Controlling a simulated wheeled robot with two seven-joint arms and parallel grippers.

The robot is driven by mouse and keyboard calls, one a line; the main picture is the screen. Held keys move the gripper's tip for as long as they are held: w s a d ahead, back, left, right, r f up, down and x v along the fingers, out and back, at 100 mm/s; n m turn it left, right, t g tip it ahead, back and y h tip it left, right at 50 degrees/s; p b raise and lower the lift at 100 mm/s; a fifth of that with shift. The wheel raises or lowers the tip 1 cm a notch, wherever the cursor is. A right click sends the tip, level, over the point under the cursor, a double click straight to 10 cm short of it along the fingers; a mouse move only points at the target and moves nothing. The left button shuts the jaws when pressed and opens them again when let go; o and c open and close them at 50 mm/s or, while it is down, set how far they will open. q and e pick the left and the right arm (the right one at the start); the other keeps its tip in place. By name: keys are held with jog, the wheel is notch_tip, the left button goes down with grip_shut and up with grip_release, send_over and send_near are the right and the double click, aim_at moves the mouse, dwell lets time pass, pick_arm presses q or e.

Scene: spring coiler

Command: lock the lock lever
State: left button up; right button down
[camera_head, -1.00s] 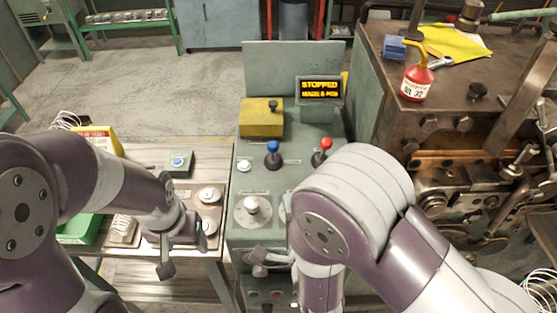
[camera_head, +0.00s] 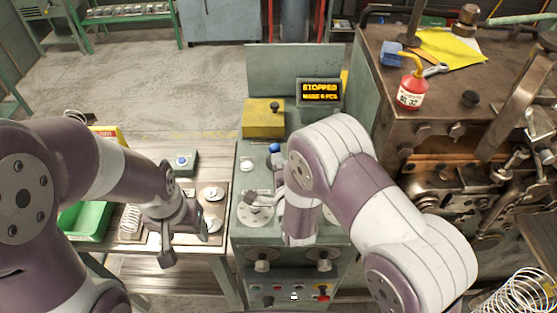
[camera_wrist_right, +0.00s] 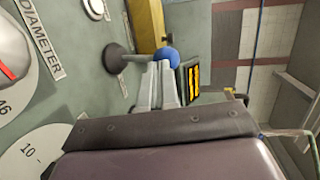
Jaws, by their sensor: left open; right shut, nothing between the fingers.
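No label in view names the lock lever, so I cannot tell for certain which one it is. A lever with a blue ball knob (camera_head: 274,148) stands on the green console; the knob also shows in the right wrist view (camera_wrist_right: 169,53). My right gripper (camera_head: 258,197) is shut and empty above the panel. In the right wrist view its fingertips (camera_wrist_right: 163,70) point at the blue-knobbed lever, close to it; whether they touch is unclear. My left gripper (camera_head: 186,247) is open and empty at the side table's front edge.
A yellow box (camera_head: 263,118) and a display (camera_head: 320,91) reading STOPPED stand at the console's back. Two knobbed handles (camera_head: 262,265) (camera_head: 322,263) and several buttons are on its front. The oily machine (camera_head: 450,115) borders it at right. A green tray (camera_head: 85,222) is at left.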

aim_at(278, 145)
jog(key=shift+w+r+g+p, duration=0.25)
jog(key=shift+r+g+p, duration=0.1)
jog(key=shift+p, duration=0.1)
jog(key=shift+w+r+g+p, duration=0.5)
jog(key=shift+g+p, duration=0.05)
jog(key=shift+p, duration=0.05)
jog(key=shift+w+r+m+g+p, duration=0.3)
jog(key=shift+w+r+g+p, duration=0.25)
jog(key=shift+w+g+p, duration=0.3)
jog(key=shift+w+r+g+h+p, duration=0.2)
jog(key=shift+w+g+h+p, duration=0.15)
jog(key=shift+w+g, duration=0.45)
jog(key=shift+w+g+b, duration=0.55)
jog(key=shift+w+g, duration=0.4)
jog(key=shift+w, duration=0.7)
